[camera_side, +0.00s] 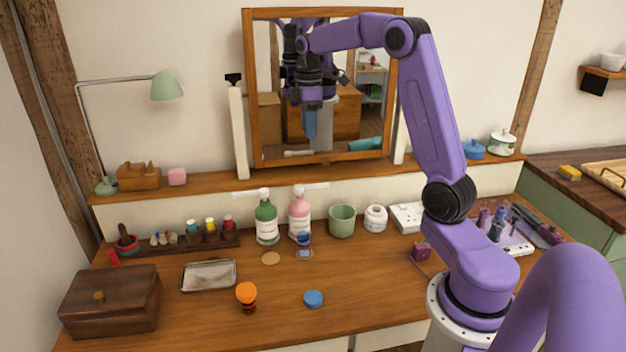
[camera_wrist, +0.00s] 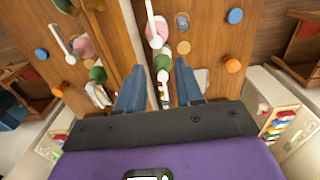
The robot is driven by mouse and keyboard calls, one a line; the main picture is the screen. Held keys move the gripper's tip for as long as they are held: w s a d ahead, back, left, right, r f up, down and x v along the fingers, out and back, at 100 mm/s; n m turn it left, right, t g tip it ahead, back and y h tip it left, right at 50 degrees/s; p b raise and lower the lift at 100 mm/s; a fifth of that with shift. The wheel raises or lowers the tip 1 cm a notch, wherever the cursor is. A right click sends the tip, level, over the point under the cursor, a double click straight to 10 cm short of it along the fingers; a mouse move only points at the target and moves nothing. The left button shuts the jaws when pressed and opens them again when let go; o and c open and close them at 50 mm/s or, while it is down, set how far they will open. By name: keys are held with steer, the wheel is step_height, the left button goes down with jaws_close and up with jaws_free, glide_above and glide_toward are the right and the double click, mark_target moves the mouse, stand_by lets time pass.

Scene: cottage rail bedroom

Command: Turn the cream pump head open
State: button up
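A pink bottle (camera_side: 299,215) and a green bottle (camera_side: 266,222) stand upright side by side at the back of the wooden table, each with a pale top. In the wrist view, the pink bottle (camera_wrist: 157,42) and green bottle (camera_wrist: 162,62) show from above, with long pale pump heads; one pump head (camera_wrist: 152,18) lies over the pink bottle. I cannot tell which one is the cream pump. My gripper (camera_side: 310,122) is high above the bottles, in front of the mirror, pointing down. Its blue fingers are apart and empty in the wrist view (camera_wrist: 161,88).
A green cup (camera_side: 342,220) and white jar (camera_side: 376,218) stand to the right. The mirror (camera_side: 249,100) rises behind.

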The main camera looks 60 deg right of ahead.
steer(key=d, duration=0.2)
glide_toward(313, 185)
step_height(313, 185, down, 8)
steer(key=shift+d+f, duration=0.1)
stand_by(0.4)
jaws_close()
stand_by(1.4)
